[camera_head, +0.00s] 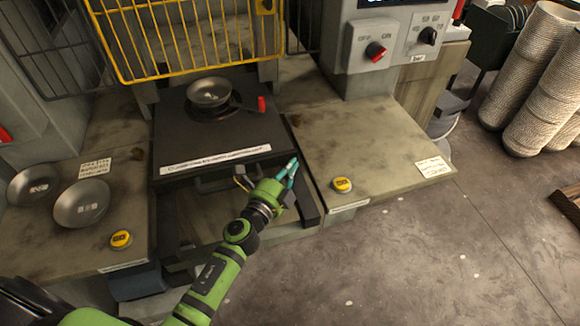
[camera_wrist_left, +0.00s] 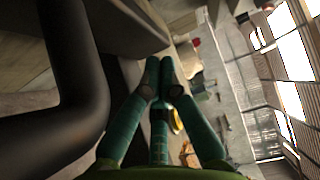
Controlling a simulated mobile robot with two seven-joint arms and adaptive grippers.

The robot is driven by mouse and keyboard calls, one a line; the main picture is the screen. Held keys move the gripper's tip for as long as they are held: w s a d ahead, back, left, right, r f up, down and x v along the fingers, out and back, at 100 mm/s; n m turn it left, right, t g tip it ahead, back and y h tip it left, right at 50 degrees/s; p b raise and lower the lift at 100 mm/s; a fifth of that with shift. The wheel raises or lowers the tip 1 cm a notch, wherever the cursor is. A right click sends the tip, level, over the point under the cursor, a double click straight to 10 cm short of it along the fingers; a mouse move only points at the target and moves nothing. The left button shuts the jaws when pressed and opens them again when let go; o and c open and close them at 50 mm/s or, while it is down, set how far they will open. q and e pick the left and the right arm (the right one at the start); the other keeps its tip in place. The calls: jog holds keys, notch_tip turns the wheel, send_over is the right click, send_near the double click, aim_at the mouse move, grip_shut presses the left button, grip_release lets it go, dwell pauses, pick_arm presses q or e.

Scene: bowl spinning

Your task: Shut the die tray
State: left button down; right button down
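The die tray (camera_head: 178,138) is a dark slab with a white label strip on its front. It sticks out toward me from beneath the yellow cage guard, between two worktops. A metal bowl (camera_head: 209,92) sits on it. Its dark front handle (camera_head: 215,184) is below the label, partly behind my arm. My left gripper (camera_head: 292,166) is by the tray's right front corner, to the right of the handle. In the left wrist view its teal fingertips (camera_wrist_left: 160,74) are together with nothing seen between them, and a thick dark bar (camera_wrist_left: 80,85) curves close on the left. My right gripper is out of view.
The yellow guard (camera_head: 180,40) stands above the tray's back. Two bowls (camera_head: 82,203) and a yellow button (camera_head: 121,239) are on the left worktop. Another yellow button (camera_head: 342,185) is on the right worktop, near my gripper. Open floor (camera_head: 400,260) lies at the front right.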

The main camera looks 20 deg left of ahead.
aim_at(270, 122)
pick_arm(q)
jog(key=w+a, duration=0.1)
jog(key=w, duration=0.1)
jog(key=w+a+b, duration=0.1)
jog(key=w+a, duration=0.1)
jog(key=w, duration=0.1)
jog(key=w+a+b, duration=0.1)
jog(key=w+a, duration=0.1)
jog(key=w, duration=0.1)
jog(key=shift+w+a, duration=0.1)
jog(key=shift+a, duration=0.15)
jog(key=w+a+b, duration=0.1)
jog(key=w, duration=0.1)
jog(key=w+a+b, duration=0.1)
jog(key=w+a, duration=0.1)
jog(key=w, duration=0.1)
jog(key=w+a+b, duration=0.2)
jog(key=shift+w+f, duration=0.1)
jog(key=shift+w, duration=0.15)
jog(key=shift+w+a, duration=0.1)
jog(key=shift+a, duration=0.05)
jog(key=shift+r, duration=0.2)
jog(key=shift+r, duration=0.1)
